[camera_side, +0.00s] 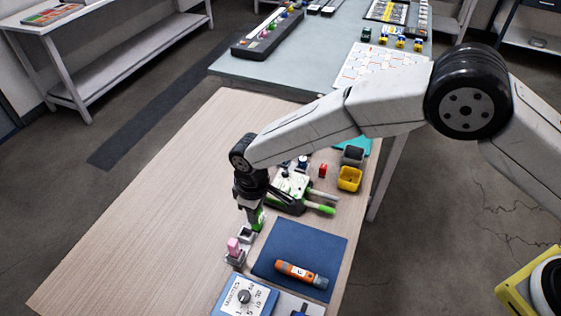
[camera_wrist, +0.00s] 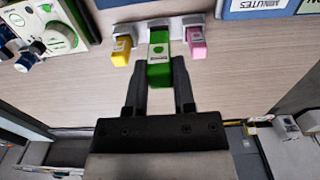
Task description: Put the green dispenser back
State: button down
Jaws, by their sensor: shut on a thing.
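The green dispenser (camera_wrist: 159,58) is held between the two fingers of my gripper (camera_wrist: 160,74) in the wrist view. In the side view the green dispenser (camera_side: 257,220) hangs below my gripper (camera_side: 252,203), close to a small grey holder (camera_side: 246,235). In the wrist view a row of grey holders (camera_wrist: 179,21) shows behind it, with a yellow dispenser (camera_wrist: 122,50) on the left and a pink dispenser (camera_wrist: 197,41) on the right. The pink dispenser (camera_side: 233,245) is also in the side view. I cannot tell whether the green dispenser touches the middle holder.
A blue mat (camera_side: 275,247) bears an orange cylindrical tool (camera_side: 301,273). A green-and-white device (camera_side: 290,188) and a yellow bin (camera_side: 349,179) are behind my gripper. The left of the wooden table (camera_side: 165,200) is clear.

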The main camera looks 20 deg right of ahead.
jog(key=shift+w+a+f, duration=0.3)
jog(key=shift+w+f, duration=0.15)
jog(key=shift+f, duration=0.2)
jog(key=shift+w+a+f, duration=0.3)
jog(key=shift+w+f, duration=0.2)
jog(key=shift+f, duration=0.15)
jog(key=shift+w+a+f, duration=0.3)
jog(key=shift+w+f, duration=0.15)
jog(key=shift+f, duration=0.2)
jog(key=shift+w+a+f, duration=0.1)
jog(key=shift+w+f, duration=0.1)
jog(key=shift+f, duration=0.8)
jog(key=shift+w+a+f, duration=0.1)
jog(key=shift+w+f, duration=0.05)
jog(key=shift+f, duration=0.85)
jog(key=shift+f, duration=0.15)
jog(key=shift+c, duration=2.2)
grip_release()
notch_tip(320, 180, up, 12)
